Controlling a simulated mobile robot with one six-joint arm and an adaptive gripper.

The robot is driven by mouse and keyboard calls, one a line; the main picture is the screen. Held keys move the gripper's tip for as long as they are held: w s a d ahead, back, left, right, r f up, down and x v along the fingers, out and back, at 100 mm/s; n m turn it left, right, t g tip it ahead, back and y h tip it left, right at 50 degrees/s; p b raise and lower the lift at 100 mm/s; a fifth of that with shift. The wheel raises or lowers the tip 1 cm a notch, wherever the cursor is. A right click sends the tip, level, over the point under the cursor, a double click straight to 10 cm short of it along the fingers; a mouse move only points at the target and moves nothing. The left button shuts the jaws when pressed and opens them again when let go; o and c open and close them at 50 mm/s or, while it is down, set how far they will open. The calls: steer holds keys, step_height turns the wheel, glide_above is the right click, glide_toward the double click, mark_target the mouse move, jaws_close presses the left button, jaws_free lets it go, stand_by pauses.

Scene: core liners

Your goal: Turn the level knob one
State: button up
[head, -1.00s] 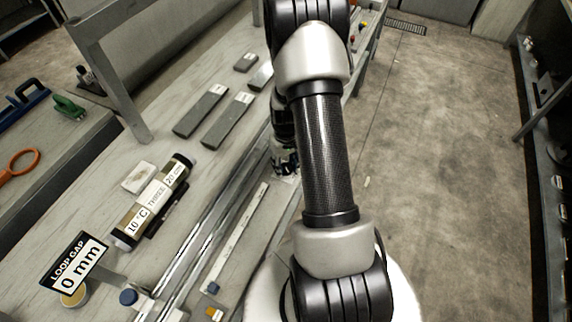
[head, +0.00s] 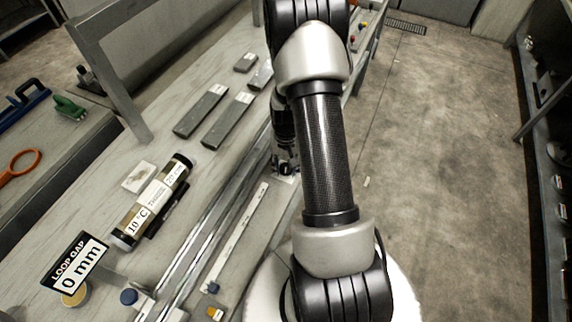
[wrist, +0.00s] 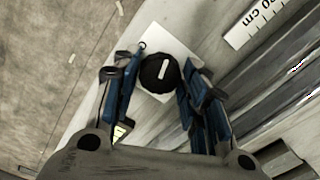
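A round black knob (wrist: 160,73) with a white line on top sits on a white square plate (wrist: 154,40) in the wrist view. The line runs nearly up and down in the picture, leaning slightly right. My gripper (wrist: 155,85) is open over the knob, with one blue-sided finger to its left and one to its right. The right finger is close to the knob; I cannot tell if it touches. A gap shows on the left. In the head view my gripper (head: 285,165) is low at the bench's right edge, partly hidden by my arm, and the knob cannot be made out.
Metal rails (head: 222,205) and a strip scale (head: 236,236) run along the bench beside the gripper. A labelled core tube (head: 152,201), a "LOOP GAP 0 mm" sign (head: 75,268) and a blue knob (head: 129,297) stand to the left.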

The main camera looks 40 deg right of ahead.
steer(key=shift+o, duration=1.3)
steer(key=shift+r, duration=0.1)
step_height(320, 180, up, 12)
